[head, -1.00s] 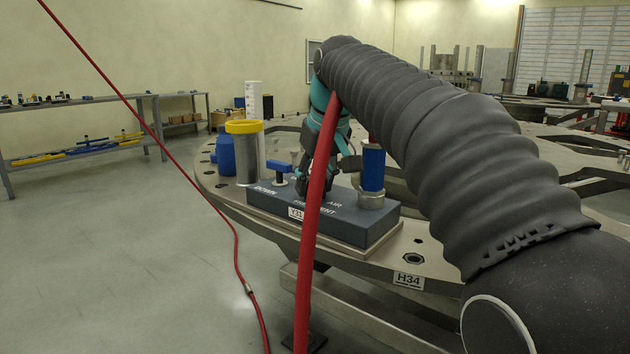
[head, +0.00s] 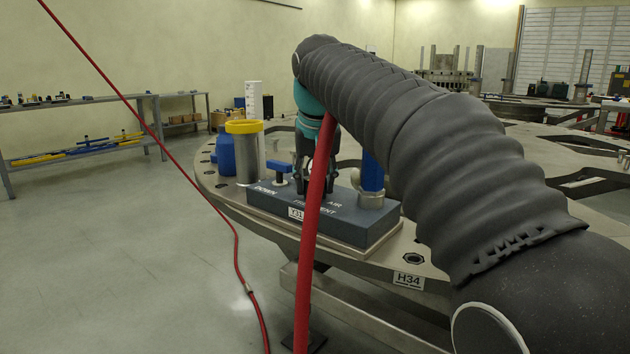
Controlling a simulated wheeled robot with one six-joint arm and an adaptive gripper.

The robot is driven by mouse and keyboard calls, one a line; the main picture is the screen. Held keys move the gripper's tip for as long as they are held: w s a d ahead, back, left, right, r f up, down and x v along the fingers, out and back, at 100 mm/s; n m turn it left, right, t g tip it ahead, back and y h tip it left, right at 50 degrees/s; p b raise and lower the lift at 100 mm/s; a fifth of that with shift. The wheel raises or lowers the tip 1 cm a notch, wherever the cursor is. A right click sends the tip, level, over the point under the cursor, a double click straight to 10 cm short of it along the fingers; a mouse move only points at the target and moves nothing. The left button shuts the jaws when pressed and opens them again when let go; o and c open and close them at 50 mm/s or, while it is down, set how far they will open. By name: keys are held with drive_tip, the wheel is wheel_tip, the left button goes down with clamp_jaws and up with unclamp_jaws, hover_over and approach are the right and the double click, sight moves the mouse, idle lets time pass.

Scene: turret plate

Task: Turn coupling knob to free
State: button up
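The dark control block (head: 345,224) sits on the round metal turret plate (head: 235,203), with white lettering that includes "DOWN", "VENT" and "AIR". A blue T-shaped handle (head: 280,166) stands on its left part, and a blue cylinder on a metal fitting (head: 371,178) stands on its right part. My gripper (head: 317,188) points down over the middle of the block, between these two. A red hose crosses in front of its fingers. I cannot make out a separate coupling knob there, nor whether the fingers touch or grip anything.
The red hose (head: 314,225) runs down in front of the block. A metal cylinder with a yellow rim (head: 244,127), a blue container (head: 226,150) and a white column (head: 254,100) stand left of the block. A thin red cable (head: 190,182) hangs at the left over open floor.

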drive_tip(key=o, duration=1.1)
drive_tip(key=shift+o, duration=0.2)
drive_tip(key=v, duration=1.2)
drive_tip(key=shift+d, duration=0.1)
